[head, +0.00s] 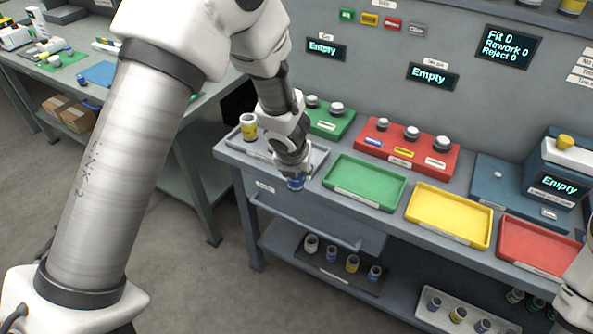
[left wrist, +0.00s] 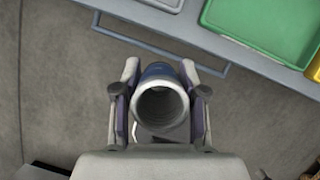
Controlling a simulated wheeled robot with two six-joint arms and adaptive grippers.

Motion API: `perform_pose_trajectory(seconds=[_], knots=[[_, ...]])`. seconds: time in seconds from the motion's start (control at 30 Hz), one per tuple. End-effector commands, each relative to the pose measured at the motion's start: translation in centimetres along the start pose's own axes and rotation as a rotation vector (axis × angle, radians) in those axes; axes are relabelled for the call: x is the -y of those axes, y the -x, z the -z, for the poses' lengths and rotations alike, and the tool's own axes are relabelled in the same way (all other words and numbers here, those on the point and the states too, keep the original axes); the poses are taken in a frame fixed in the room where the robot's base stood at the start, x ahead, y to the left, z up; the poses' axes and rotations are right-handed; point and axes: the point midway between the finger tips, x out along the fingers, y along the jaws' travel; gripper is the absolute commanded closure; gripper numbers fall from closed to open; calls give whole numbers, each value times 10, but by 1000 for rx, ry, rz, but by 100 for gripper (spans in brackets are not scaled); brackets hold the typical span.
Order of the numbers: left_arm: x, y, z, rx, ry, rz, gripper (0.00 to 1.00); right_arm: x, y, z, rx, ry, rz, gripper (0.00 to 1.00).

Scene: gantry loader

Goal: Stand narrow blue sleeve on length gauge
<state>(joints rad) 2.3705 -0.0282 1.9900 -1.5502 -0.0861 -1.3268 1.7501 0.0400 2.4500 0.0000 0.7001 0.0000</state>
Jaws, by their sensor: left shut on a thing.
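My left gripper (head: 293,172) is shut on a blue sleeve (head: 296,184) with a pale rim. The sleeve is held near the front edge of the bench, by the grey tray (head: 320,157). In the left wrist view the sleeve (left wrist: 160,105) sits between the two fingers, its open bore facing the camera, with floor around it. A blue station (head: 545,182) with a yellow-topped part and a display reading "Empty" stands at the bench's right end. Its small label is unreadable, so I cannot tell if it is the length gauge. My right gripper is out of view.
A yellow sleeve (head: 248,127) stands at the grey tray's left end. Green (head: 365,180), yellow (head: 449,215) and red (head: 540,248) trays line the front and look empty. Green (head: 330,122) and red (head: 408,146) blocks with knobs stand behind. Several sleeves are on the lower shelf.

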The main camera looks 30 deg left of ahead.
Motion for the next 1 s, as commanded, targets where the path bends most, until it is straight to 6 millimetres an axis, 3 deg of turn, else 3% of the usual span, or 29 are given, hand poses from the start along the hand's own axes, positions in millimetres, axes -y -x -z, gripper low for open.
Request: perform_pose_trajectory(seconds=[0.5,1.0], knots=[[0,32,-14,1,0,0,100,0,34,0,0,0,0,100],[-2,31,-16,3,36,-16,100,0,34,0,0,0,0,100]])
